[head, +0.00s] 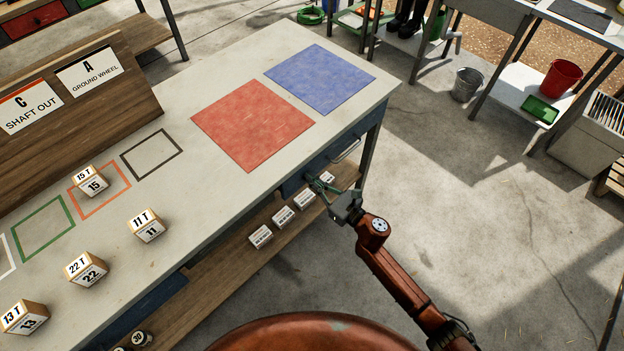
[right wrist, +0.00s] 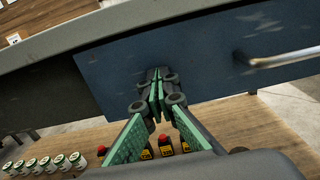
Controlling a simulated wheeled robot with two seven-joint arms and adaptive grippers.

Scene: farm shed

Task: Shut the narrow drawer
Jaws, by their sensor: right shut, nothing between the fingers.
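A blue drawer front (head: 318,163) with a metal bar handle (head: 347,151) sits under the right end of the table's long front edge. In the right wrist view the blue front (right wrist: 210,60) fills the middle, with its handle (right wrist: 285,57) to the right. My right gripper (head: 318,184) is shut and empty, its fingertips (right wrist: 156,76) pointing at the blue front left of the handle. I cannot tell whether they touch it. How far the drawer stands out is hard to tell. My left gripper is not in view.
The table (head: 215,75) carries a red mat (head: 252,124), a blue mat (head: 320,78), numbered boxes and a wooden sign board. Another blue front (head: 150,296) sits further left under the table. The lower shelf (head: 215,278) holds small white boxes (head: 261,236). Concrete floor lies open to the right.

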